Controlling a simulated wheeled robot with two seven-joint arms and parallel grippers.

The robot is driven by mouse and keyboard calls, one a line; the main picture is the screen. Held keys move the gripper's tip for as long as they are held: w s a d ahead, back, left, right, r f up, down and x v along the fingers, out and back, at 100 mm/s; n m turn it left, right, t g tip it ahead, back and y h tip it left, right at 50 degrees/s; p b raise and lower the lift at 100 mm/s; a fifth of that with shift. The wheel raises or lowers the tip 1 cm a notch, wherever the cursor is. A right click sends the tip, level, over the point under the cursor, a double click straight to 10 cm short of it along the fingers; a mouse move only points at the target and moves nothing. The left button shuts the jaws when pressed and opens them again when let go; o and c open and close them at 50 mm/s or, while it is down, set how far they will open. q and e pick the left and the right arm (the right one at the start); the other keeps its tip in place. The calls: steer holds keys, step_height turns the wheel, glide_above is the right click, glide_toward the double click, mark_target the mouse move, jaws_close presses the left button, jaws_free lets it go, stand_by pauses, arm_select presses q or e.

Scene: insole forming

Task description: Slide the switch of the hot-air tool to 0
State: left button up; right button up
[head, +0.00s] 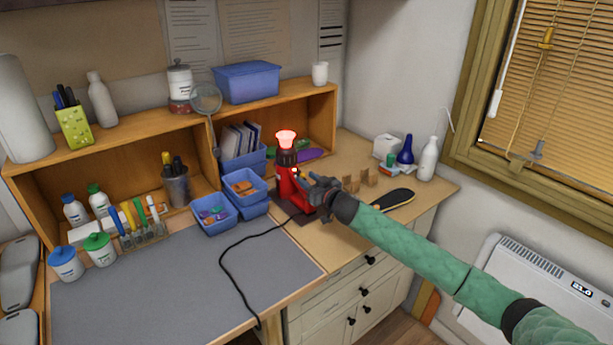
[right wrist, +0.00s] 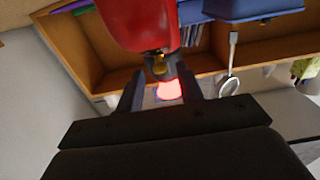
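The red hot-air tool (head: 287,187) stands upright on the right part of the desk, its nozzle (head: 286,139) pointing up and glowing red. In the right wrist view the tool's red body (right wrist: 140,22) hangs from the top, with the glowing nozzle (right wrist: 168,90) below it. A small yellow-brown knob (right wrist: 159,68) shows on the tool's dark collar; whether it is the switch I cannot tell. My right gripper (head: 318,187) is at the tool's right side. In the wrist view its fingers (right wrist: 160,76) are apart, on either side of the collar; contact is unclear. My left gripper is out of view.
Blue bins (head: 214,214) stand left of the tool, and a black cord (head: 229,255) runs over the grey mat (head: 150,290). A black insole (head: 393,201) and small wooden blocks (head: 359,180) lie to the right. The wooden shelf (head: 327,110) is behind. The mat is mostly clear.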

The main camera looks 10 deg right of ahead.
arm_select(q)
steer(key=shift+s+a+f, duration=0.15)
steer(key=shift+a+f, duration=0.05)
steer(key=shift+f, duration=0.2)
arm_select(e)
steer(key=shift+w+a+f, duration=0.1)
steer(key=shift+w+a, duration=0.05)
steer(key=shift+w, duration=0.3)
